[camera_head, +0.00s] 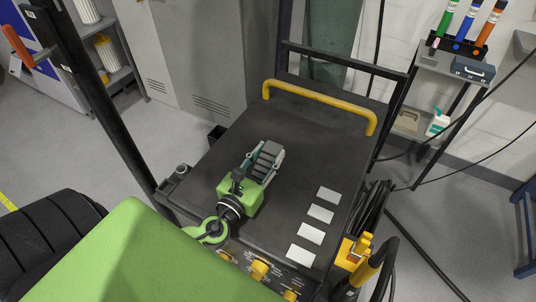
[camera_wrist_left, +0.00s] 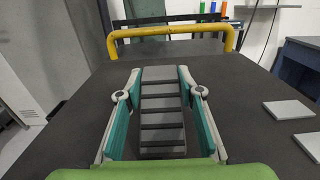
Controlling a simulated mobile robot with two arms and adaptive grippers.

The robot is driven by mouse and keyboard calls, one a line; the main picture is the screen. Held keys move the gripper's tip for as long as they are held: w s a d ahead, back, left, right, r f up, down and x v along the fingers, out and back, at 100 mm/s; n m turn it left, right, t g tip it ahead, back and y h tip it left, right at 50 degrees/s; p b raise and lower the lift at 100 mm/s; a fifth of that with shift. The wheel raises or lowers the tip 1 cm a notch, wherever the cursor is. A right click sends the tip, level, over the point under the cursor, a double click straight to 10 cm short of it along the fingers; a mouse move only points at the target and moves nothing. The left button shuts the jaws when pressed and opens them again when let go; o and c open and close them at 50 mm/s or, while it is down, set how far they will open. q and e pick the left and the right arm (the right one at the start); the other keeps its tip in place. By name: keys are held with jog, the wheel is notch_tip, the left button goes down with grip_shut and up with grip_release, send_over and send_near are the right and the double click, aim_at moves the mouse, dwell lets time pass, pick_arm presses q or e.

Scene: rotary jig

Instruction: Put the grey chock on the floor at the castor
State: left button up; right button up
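The grey ridged chock (camera_head: 268,152) is over the dark top of the cart (camera_head: 318,130). It also shows in the left wrist view (camera_wrist_left: 162,110), pointing away from my palm. My left gripper (camera_head: 264,160) has its teal-padded fingers on both sides of the chock. In the wrist view (camera_wrist_left: 160,72) the fingertips are close beside its far end, with narrow dark gaps nearer the palm. I cannot tell whether they press on it, or whether it rests on the cart. My right gripper is not in view. I cannot make out the castor.
A yellow handle (camera_head: 320,101) runs across the cart's far end. Several white cards (camera_head: 320,214) lie right of the gripper. Orange knobs (camera_head: 259,270) line the near edge. Cables (camera_head: 372,210) hang at the cart's right side. Grey floor (camera_head: 440,225) is mostly free on the right.

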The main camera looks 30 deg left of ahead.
pick_arm(q)
jog(key=o, duration=0.4)
jog(key=shift+r, duration=0.1)
